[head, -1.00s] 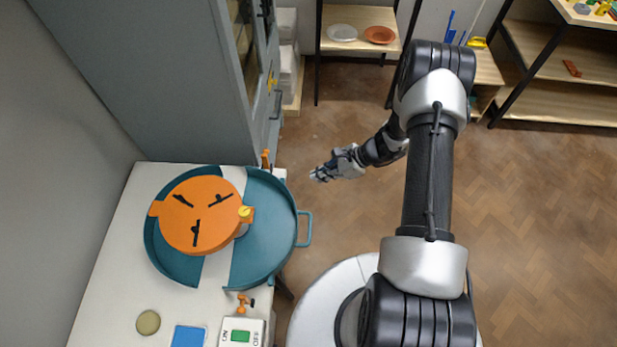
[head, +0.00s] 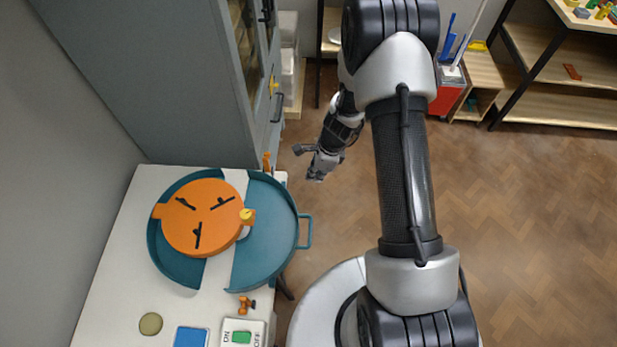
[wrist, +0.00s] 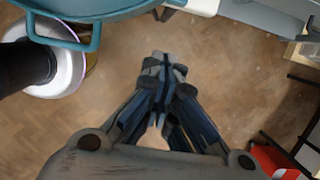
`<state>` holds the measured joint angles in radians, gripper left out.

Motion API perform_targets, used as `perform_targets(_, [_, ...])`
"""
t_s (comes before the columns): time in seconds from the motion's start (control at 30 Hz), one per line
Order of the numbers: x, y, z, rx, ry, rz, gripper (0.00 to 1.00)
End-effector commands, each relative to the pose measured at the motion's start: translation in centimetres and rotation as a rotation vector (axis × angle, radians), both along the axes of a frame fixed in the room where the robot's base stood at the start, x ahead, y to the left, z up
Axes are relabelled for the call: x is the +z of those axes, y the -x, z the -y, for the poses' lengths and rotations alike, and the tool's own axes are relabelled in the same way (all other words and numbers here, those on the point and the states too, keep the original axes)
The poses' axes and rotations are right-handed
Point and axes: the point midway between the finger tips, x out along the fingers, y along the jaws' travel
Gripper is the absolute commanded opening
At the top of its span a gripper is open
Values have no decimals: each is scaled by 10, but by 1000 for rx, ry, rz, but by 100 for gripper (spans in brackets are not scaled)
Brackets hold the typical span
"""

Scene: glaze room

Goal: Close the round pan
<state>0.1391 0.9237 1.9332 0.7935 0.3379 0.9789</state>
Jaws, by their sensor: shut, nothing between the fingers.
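The round pan is teal and in two halves around an orange round plate (head: 203,217) on the table. A pale gap shows between its left half (head: 176,265) and its right half (head: 270,230). A loop handle (head: 309,232) sticks out from the right half. The rim and handle (wrist: 94,42) also show at the top left of the wrist view. My gripper (head: 315,177) is shut and empty, over the floor beyond the table's right edge, apart from the handle. In the wrist view my gripper's fingertips (wrist: 165,62) are together over bare floor.
A tall grey cabinet (head: 160,75) stands behind the table (head: 115,265). An on/off switch box (head: 242,333), a blue block (head: 191,337) and an olive disc (head: 150,323) lie at the table's front. Shelves (head: 560,100) stand at the back right. The floor (head: 530,230) is open.

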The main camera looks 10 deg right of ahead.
Motion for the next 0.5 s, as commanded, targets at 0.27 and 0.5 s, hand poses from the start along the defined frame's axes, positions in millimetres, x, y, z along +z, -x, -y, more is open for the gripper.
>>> perform_targets(0.27, [-64, -4, -14, 1, -2, -3, 0])
perform_targets(0.5, [-83, -12, -39, 5, -3, 1, 0])
